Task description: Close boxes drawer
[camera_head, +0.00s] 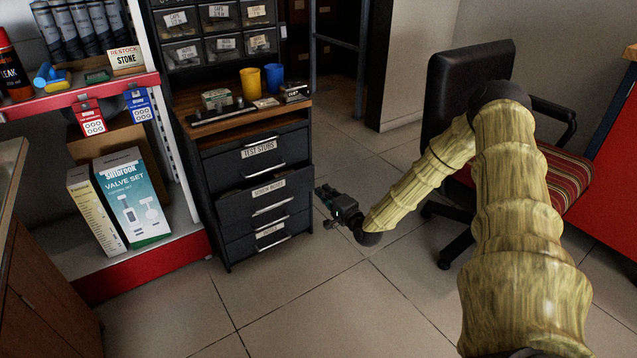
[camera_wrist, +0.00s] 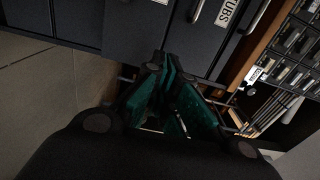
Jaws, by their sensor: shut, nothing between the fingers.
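The dark drawer cabinet (camera_head: 222,232) stands left of centre in the head view. Its middle drawer (camera_head: 236,208) has a label (camera_head: 268,190) too blurred to read surely, and its front sticks out a little from the cabinet. The top drawer, labelled TEST STUBS (camera_head: 259,149), and the bottom drawer (camera_head: 240,249) look closed. My gripper (camera_head: 327,198) is just right of the cabinet's front corner, at about the middle drawer's height, with a visible gap. In the wrist view, its green-padded fingers (camera_wrist: 176,85) are together and empty, facing dark drawer fronts.
A wooden top (camera_head: 190,103) carries yellow and blue cups (camera_head: 262,78), with small bins (camera_head: 218,17) above. A red-edged shelf (camera_head: 150,264) with boxes stands left. An office chair (camera_head: 465,85) is behind my arm at right. The floor before the cabinet is clear.

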